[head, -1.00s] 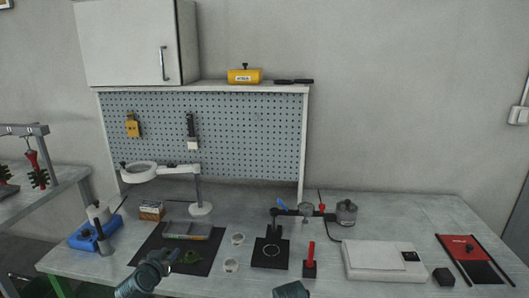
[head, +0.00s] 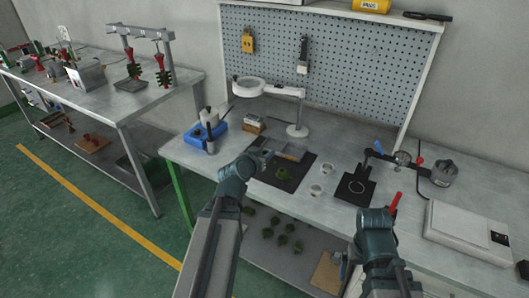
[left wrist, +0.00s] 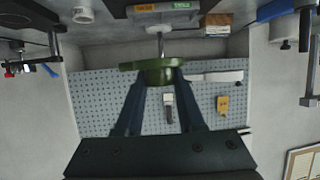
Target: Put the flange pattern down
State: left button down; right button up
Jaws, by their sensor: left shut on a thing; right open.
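My left gripper (left wrist: 160,80) is shut on the green flange pattern (left wrist: 160,68), a flat disc with a thicker hub, held between the two fingers in the left wrist view. In the head view my left gripper (head: 264,156) is over the left back part of the black mat (head: 268,180); its own wrist mostly hides what it holds. Another green piece (head: 282,173) lies on the mat. My right gripper (head: 376,212) is open at the table's front edge, its fingers mostly hidden.
A grey tray (head: 292,149) is behind the mat, with the magnifier lamp (head: 298,130) beyond. Small cups (head: 315,189) and a black plate (head: 356,187) stand to the right. A blue holder (head: 205,137) is left. Several green pieces (head: 268,232) lie on the lower shelf.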

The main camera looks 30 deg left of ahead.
pick_arm(q)
notch_tip(320, 180, down, 11)
jog(key=b, duration=0.9)
jog(key=shift+r, duration=0.15)
pick_arm(e)
notch_tip(320, 180, down, 10)
jog(key=shift+f, duration=0.25)
pick_arm(q)
jog(key=shift+r, duration=0.1)
